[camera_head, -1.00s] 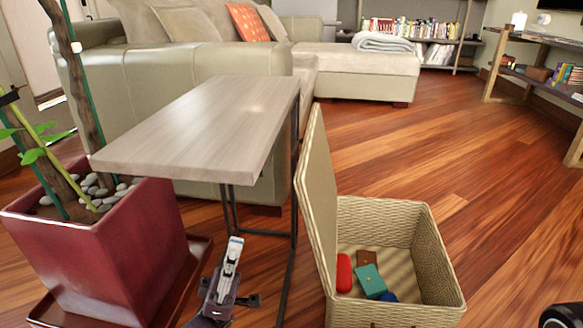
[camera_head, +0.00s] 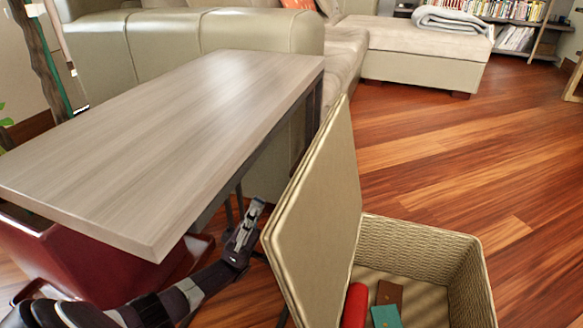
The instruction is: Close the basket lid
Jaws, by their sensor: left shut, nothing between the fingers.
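The woven basket (camera_head: 462,287) stands on the floor at the lower right, cut off by the bottom edge. Its lid (camera_head: 318,220) stands open and nearly upright on the basket's left side, leaning a little to the right at the top. Inside lie a red item (camera_head: 355,305), a brown item (camera_head: 389,293) and a teal item (camera_head: 385,317). My left gripper (camera_head: 250,220) is shut and empty, just left of the lid's outer face, below the table edge. I cannot tell whether it touches the lid. My right gripper is not in view.
A side table (camera_head: 165,130) with a wooden top fills the left, close above my left arm. A red planter (camera_head: 85,262) is partly hidden beneath it. A sofa (camera_head: 190,45) stands behind. The wooden floor (camera_head: 460,165) right of the basket is clear.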

